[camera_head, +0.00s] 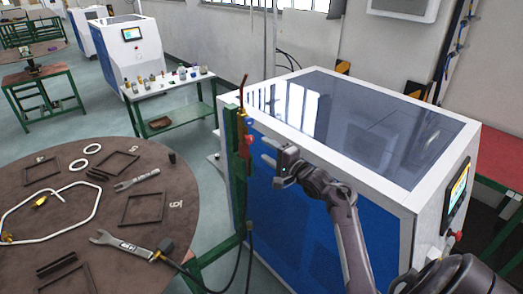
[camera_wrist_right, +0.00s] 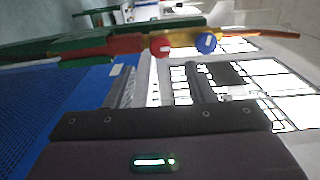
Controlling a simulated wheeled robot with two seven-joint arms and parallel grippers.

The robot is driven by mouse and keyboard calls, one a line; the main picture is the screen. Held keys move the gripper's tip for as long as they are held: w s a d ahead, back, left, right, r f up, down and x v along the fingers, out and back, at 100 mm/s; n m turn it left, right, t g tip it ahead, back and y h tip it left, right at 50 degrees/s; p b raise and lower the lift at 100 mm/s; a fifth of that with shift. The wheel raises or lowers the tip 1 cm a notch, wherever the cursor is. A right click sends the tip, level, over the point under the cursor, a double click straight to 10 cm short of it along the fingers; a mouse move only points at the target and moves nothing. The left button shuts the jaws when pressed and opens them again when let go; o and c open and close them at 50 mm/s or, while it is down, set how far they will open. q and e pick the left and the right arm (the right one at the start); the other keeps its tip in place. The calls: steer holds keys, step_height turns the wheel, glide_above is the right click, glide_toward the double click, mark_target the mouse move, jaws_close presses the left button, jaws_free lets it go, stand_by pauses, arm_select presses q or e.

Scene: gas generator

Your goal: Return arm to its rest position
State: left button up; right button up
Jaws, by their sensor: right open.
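My right gripper (camera_head: 267,151) is open and empty in the head view, with its arm rising from the lower right. It is in front of the blue and white machine (camera_head: 300,225), just right of a green post (camera_head: 238,165). A gas torch with a red knob (camera_head: 250,140) and a blue knob (camera_head: 249,122) hangs on the post. In the right wrist view, the two fingers (camera_wrist_right: 160,82) are apart with nothing between them. The red knob (camera_wrist_right: 160,46) and blue knob (camera_wrist_right: 206,43) show beyond the fingertips. My left gripper is not in view.
A round brown table (camera_head: 150,235) on the left holds wrenches (camera_head: 125,245), square frames and a white hexagonal tube (camera_head: 50,238). A black hose (camera_head: 250,255) hangs below the post. A side table (camera_head: 170,82) with small parts stands behind. The machine's glossy top (camera_head: 340,115) is bare.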

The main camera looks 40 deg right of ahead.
steer(key=shift+s, duration=0.25)
steer(key=shift+f, duration=0.1)
stand_by(0.3)
steer(key=s+a+f+n+g+b, duration=0.2)
steer(key=a+f, duration=0.1)
steer(key=f, duration=0.9)
steer(key=s+a+f+n+g+b, duration=0.15)
steer(key=a+f, duration=0.25)
steer(key=f, duration=0.7)
steer(key=s+a+f+n+g+b, duration=0.2)
steer(key=s+a+f+g, duration=0.1)
steer(key=f, duration=0.9)
steer(key=s+a+f+n+g+b, duration=0.1)
steer(key=s+a+f+n+g, duration=0.15)
steer(key=s+f, duration=0.6)
steer(key=s+a+f+n+g+b, duration=0.25)
steer(key=s+a+f, duration=0.2)
steer(key=f, duration=0.65)
steer(key=s+a+f+n+g+b, duration=0.1)
steer(key=s+f+n, duration=0.2)
steer(key=s, duration=0.7)
steer(key=s+a+f+n+g+h+b, duration=0.1)
steer(key=s+a+f+n+g, duration=0.1)
steer(key=s+f, duration=0.6)
steer(key=s+a+f+n+g, duration=0.2)
steer(key=s+f+n, duration=0.2)
steer(key=s, duration=0.9)
steer(key=shift+f+h+b, duration=0.3)
steer(key=shift+f+b, duration=0.1)
steer(key=shift+f, duration=0.35)
